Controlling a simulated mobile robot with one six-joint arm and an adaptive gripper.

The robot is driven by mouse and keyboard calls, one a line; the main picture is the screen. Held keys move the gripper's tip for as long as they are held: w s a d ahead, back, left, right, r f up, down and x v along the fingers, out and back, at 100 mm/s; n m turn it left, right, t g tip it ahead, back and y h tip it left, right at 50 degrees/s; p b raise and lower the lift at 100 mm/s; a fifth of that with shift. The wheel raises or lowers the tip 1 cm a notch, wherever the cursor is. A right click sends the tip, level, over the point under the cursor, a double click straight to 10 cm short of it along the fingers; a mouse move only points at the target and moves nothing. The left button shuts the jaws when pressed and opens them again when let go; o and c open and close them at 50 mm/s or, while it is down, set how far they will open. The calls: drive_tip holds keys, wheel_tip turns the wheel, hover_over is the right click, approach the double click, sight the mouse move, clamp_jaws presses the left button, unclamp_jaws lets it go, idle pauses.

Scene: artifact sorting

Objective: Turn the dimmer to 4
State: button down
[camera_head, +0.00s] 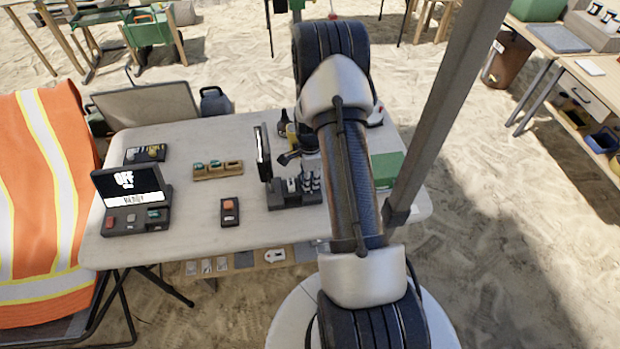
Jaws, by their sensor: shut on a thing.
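A black device (287,200) with an upright screen (262,152), seen nearly edge-on, stands at the right middle of the table. I take its base, with black-and-white controls, to be the dimmer; its setting is too small to read. My gripper (291,158) is low over this base, just right of the screen, and partly hidden behind my own arm. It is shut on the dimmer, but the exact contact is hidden.
The pale table (190,235) also bears a console (137,220) whose screen reads "OFF", a black box (146,154) with knobs, a wooden tray (218,173), a button box (230,212) and a green box (387,168). An orange vest (37,190) hangs left. The table's front is clear.

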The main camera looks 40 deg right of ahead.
drive_tip(key=shift+m, duration=0.4)
drive_tip(key=c, duration=1.4)
unclamp_jaws()
drive_tip(key=shift+o, duration=0.2)
drive_tip(key=shift+r, duration=0.1)
wheel_tip(320, 180, up, 12)
